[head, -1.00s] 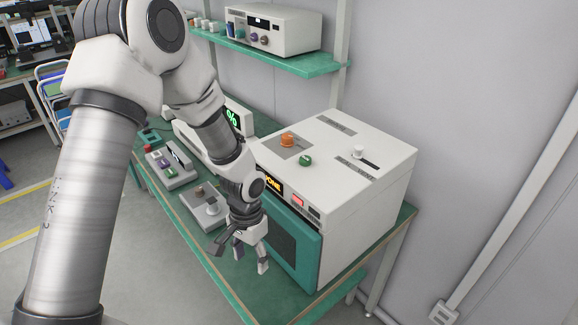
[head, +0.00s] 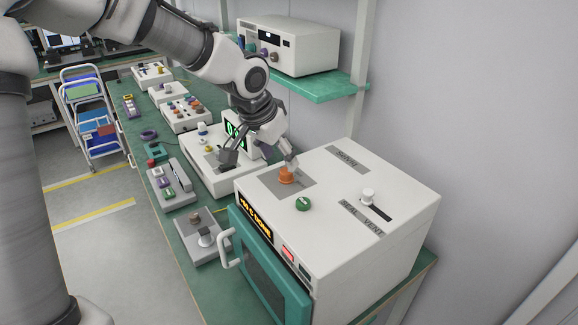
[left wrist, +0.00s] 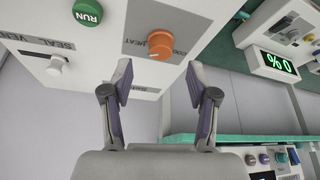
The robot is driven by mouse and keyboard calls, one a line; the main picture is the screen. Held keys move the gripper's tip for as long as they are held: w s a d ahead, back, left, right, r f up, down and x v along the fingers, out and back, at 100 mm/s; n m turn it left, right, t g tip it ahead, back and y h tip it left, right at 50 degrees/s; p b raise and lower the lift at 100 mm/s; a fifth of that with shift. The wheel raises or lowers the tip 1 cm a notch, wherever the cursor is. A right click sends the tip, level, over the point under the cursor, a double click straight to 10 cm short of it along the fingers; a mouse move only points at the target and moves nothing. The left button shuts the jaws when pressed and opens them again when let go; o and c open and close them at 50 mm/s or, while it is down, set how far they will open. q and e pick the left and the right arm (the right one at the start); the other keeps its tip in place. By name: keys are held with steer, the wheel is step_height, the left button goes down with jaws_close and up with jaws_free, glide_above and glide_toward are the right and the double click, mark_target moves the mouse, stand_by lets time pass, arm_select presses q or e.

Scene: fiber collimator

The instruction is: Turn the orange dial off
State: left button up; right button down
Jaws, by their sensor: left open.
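The orange dial (head: 286,175) sits on a grey panel on top of a white oven-like box (head: 335,225). My left gripper (head: 260,160) is open and empty, with one finger close to the dial and the other out over the back-left side. I cannot tell whether that near finger touches it. In the left wrist view, the orange dial (left wrist: 160,46) lies ahead, between the lines of the open fingers (left wrist: 158,78) and beyond their tips. Print on the panel beside it is partly readable. My right gripper is not in view.
A green RUN button (head: 303,204) is close to the dial, and a white knob (head: 367,196) stands by a slot farther right. A display box (head: 238,130) is behind my gripper. A green shelf (head: 320,88) with an instrument hangs above. Several control boxes line the bench.

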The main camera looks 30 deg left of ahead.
mark_target(285, 172)
arm_select(q)
steer(key=x, duration=0.3)
steer(key=shift+s+f, duration=0.1)
steer(key=shift+s, duration=0.2)
steer(key=shift+w+f, duration=1.05)
steer(key=shift+w, duration=0.1)
steer(key=shift+s+r, duration=0.2)
steer(key=shift+s, duration=0.05)
steer(key=shift+s+r, duration=0.1)
steer(key=shift+s, duration=0.15)
steer(key=c, duration=0.4)
jaws_close()
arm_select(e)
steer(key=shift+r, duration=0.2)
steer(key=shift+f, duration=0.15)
